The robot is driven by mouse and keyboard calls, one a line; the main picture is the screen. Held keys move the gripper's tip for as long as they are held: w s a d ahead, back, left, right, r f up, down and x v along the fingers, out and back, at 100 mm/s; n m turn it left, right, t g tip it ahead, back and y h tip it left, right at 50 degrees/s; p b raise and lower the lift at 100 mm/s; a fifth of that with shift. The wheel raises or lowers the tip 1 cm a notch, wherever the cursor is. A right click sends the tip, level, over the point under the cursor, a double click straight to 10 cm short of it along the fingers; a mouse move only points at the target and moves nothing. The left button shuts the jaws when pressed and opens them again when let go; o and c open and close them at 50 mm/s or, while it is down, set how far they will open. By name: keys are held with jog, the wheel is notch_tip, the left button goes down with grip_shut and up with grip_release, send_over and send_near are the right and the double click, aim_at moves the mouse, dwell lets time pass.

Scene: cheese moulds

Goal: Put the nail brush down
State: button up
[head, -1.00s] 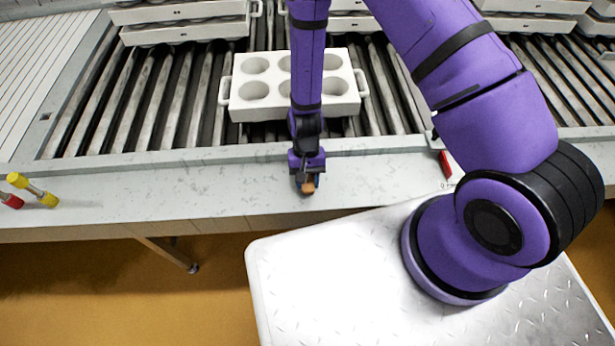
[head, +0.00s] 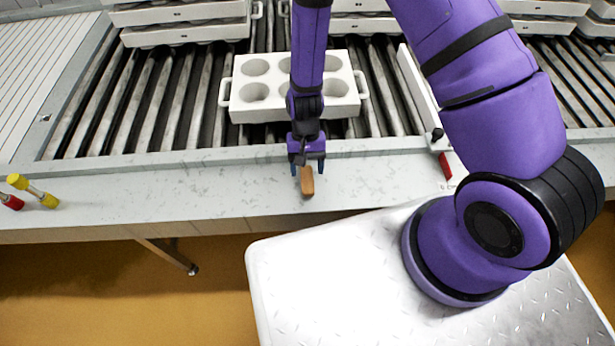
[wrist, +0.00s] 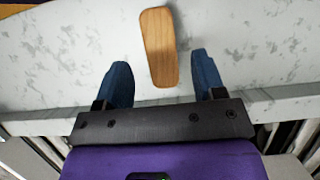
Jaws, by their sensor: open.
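The nail brush (head: 307,181) shows as a small wooden block lying on the pale ledge at the front of the roller table. It also shows in the wrist view (wrist: 159,47), its wooden back facing up. My gripper (head: 308,170) is open just behind the brush, toward the rollers. In the wrist view, the blue fingers of my gripper (wrist: 162,80) stand wide apart, one to each side of the brush's near end, with gaps on both sides. Bristles are hidden under the wooden back.
A white mould block (head: 240,115) with round cups sits on the rollers behind my gripper. A red-handled tool (head: 445,165) lies on the ledge to the right. Yellow-ended (head: 48,199) and red-ended (head: 11,201) items lie at the left. The ledge between is clear.

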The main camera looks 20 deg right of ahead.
jog(key=v, duration=0.7)
jog(key=shift+r, duration=0.15)
jog(key=w+d+r+n+t, duration=0.15)
jog(key=d+r, duration=0.25)
jog(key=r, duration=0.9)
jog(key=d+r+t, duration=0.3)
jog(key=d+r, duration=0.1)
jog(key=r, duration=0.9)
jog(key=s+d+r+t, duration=0.2)
jog(key=s+d+r, duration=0.2)
jog(key=s+r, duration=0.4)
jog(key=s+d+r+t, duration=0.3)
jog(key=s+d+r, duration=0.2)
jog(key=s+r, duration=0.4)
jog(key=shift+s+d+r+n+h, duration=0.15)
jog(key=shift+s+r+n+h, duration=0.05)
jog(key=shift+r+n+h, duration=0.2)
jog(key=shift+o, duration=0.5)
jog(key=shift+w, duration=0.15)
